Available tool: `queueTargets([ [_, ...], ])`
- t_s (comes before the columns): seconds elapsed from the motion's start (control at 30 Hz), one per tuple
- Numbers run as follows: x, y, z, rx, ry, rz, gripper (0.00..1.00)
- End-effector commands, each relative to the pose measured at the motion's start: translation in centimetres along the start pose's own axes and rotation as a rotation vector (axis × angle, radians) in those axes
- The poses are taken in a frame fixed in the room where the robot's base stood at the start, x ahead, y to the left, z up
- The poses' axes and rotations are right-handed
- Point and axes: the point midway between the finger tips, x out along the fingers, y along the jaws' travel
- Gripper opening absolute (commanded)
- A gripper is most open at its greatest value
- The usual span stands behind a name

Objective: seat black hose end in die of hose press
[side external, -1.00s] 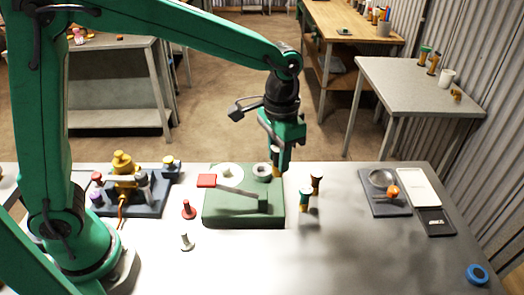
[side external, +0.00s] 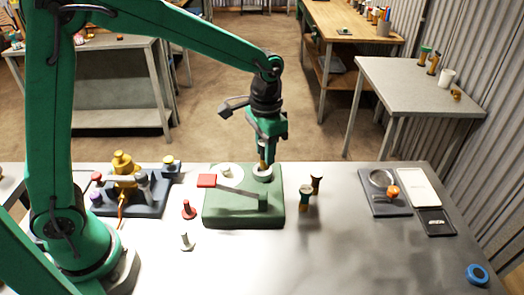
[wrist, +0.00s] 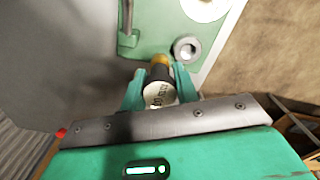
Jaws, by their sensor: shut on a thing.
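My gripper (side external: 266,150) is shut on the black hose end (wrist: 158,72), which has a brass tip and a pale round printed end. In the side view it hangs just above the hose press (side external: 225,213), a green block with a red-handled lever. The die (side external: 263,176) is a grey ring at the press's back right, below my gripper. In the wrist view the die (wrist: 186,48) lies right of and beyond the brass tip, with its hole visible and empty. The exact gap between tip and die is unclear.
Two more hose ends (side external: 305,200) stand right of the press. A red fitting (side external: 188,210) and a grey one (side external: 186,242) stand to its left. A valve assembly (side external: 125,180) is further left; a dark tray (side external: 372,206) and blue ring (side external: 477,273) are right. The front middle is clear.

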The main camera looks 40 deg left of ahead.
Motion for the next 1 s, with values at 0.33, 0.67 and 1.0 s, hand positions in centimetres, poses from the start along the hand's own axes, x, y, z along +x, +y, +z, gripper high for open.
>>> queueTargets([
  [0.33,2.9,-4.5,-1.7,-0.001,-0.001,0.0,0.03],
  [0.67,3.4,-5.0,-1.9,0.001,0.001,0.0,0.03],
  [1.0,6.6,-5.0,-1.9,0.001,-0.002,0.0,0.03],
])
